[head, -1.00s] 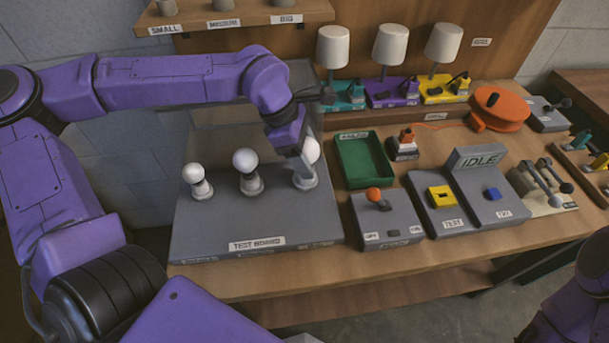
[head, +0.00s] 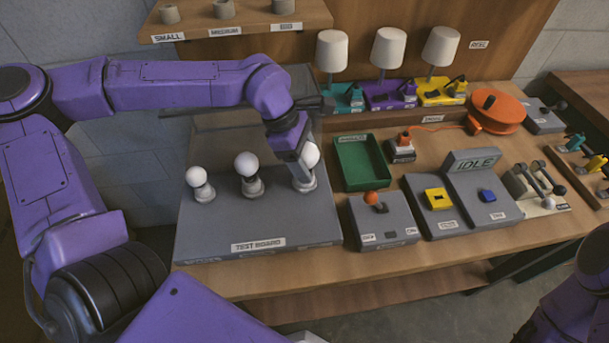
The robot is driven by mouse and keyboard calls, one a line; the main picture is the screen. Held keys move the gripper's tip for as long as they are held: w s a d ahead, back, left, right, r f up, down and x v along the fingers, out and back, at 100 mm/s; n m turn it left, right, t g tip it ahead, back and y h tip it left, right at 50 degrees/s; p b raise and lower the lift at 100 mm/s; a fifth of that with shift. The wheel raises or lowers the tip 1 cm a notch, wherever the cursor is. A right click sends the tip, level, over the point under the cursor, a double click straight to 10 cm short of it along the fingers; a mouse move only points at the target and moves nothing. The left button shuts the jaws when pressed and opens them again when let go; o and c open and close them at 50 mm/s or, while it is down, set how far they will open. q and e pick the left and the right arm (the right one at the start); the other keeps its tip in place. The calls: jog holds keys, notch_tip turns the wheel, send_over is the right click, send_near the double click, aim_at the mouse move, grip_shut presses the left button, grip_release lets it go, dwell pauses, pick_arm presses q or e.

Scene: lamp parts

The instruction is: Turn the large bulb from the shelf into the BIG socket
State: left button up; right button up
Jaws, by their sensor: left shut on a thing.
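The large bulb (head: 311,156) is white and round. It stands upright at the rightmost socket (head: 303,183) of the grey test board (head: 210,229). My left gripper (head: 305,165) reaches down from above and is shut on this bulb, partly hiding it. Whether the bulb's base is fully seated cannot be told. Two more white bulbs stand in the left socket (head: 203,192) and the middle socket (head: 252,187). My right gripper is not in view; only part of my right arm shows at the lower right.
A shelf (head: 240,27) labelled SMALL, MEDIUM and BIG holds empty grey cups above the board. A green tray (head: 363,163), a grey box with an orange knob (head: 371,198) and an IDLE tester (head: 474,166) stand right of the board. Three lamps stand behind.

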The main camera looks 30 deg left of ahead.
pick_arm(q)
jog(key=shift+s+m+g+p, duration=0.15)
jog(key=shift+m+g+p, duration=0.85)
jog(key=shift+m+p, duration=1.75)
jog(key=shift+f+p, duration=0.15)
jog(key=shift+p, duration=0.65)
jog(key=shift+m+g+p, duration=0.3)
jog(key=shift+m+p, duration=0.2)
jog(key=shift+m, duration=0.05)
jog(key=shift+m+g+y+p, duration=0.4)
jog(key=shift+m+g+p, duration=0.3)
jog(key=shift+m+p, duration=0.8)
jog(key=shift+m+g+p, duration=0.3)
jog(key=shift+m+p, duration=0.05)
jog(key=shift+m, duration=0.75)
jog(key=shift+m+y, duration=0.3)
jog(key=shift+m, duration=0.1)
